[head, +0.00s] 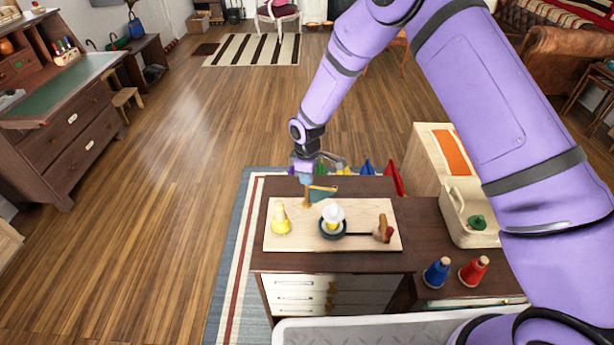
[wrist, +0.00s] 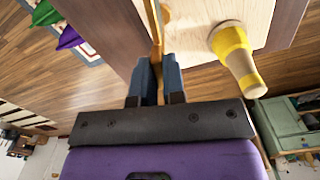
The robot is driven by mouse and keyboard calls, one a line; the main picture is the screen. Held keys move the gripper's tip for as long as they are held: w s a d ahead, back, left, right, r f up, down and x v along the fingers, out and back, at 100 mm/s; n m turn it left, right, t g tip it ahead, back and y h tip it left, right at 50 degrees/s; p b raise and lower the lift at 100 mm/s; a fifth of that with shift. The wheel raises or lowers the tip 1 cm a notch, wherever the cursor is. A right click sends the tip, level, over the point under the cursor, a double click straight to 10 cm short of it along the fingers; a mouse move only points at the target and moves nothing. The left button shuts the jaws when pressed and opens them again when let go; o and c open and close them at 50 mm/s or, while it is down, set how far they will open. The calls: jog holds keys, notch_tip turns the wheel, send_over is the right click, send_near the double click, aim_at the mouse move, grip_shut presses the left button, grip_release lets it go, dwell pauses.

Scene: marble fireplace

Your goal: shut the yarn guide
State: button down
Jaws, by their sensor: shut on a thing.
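My gripper (head: 305,179) is over the back edge of a pale wooden board (head: 278,240). It is shut on a thin tan upright piece, which I take to be part of the yarn guide (head: 307,199). In the wrist view the two dark blue fingers (wrist: 158,82) stand on either side of this tan yarn guide piece (wrist: 156,30). A dark green flap (head: 321,193) sticks out to the right of it in the head view. Whether the guide is open or shut cannot be told. A yellow yarn cone (head: 281,220) stands left of it and shows in the wrist view (wrist: 236,56).
A white and yellow cone (head: 333,216) sits in a dark round holder, with a wooden-handled lever (head: 384,230) to its right. Blue (head: 437,272) and red (head: 474,270) spools and a cream bin (head: 467,215) stand right. Several coloured cones are behind the cabinet.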

jog(key=m, duration=0.7)
jog(key=shift+m, duration=0.3)
jog(key=m, duration=0.4)
jog(key=shift+m, duration=2)
jog(key=c, duration=1.2)
grip_release()
